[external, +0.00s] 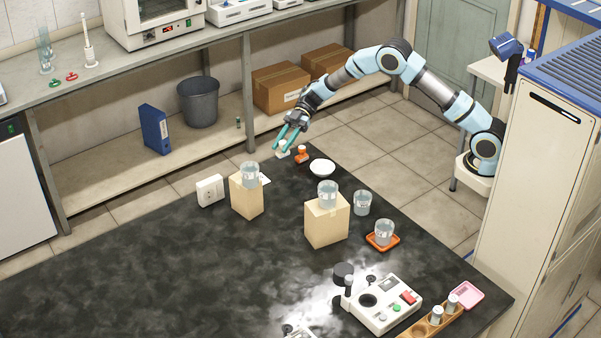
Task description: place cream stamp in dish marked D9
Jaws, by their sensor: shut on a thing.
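My gripper (284,139), with teal fingers, is low over the far edge of the dark bench. It is shut on a small cream-white thing, the cream stamp (283,149), partly hidden by the fingers. I cannot tell whether its base touches the bench. Several clear glass dishes stand on the bench: one on the left box (250,172), one on the middle box (327,192), one on the bare bench (362,203) and one on an orange tray (384,230). Their markings are too small to read, so I cannot tell which is D9.
An orange-red stamp (301,154) and a white bowl (321,167) stand just right of my gripper. Cardboard boxes (246,198) (327,225) rise from the bench. A white socket block (210,190) is at the left edge. An instrument (382,303) stands in front; the left bench is clear.

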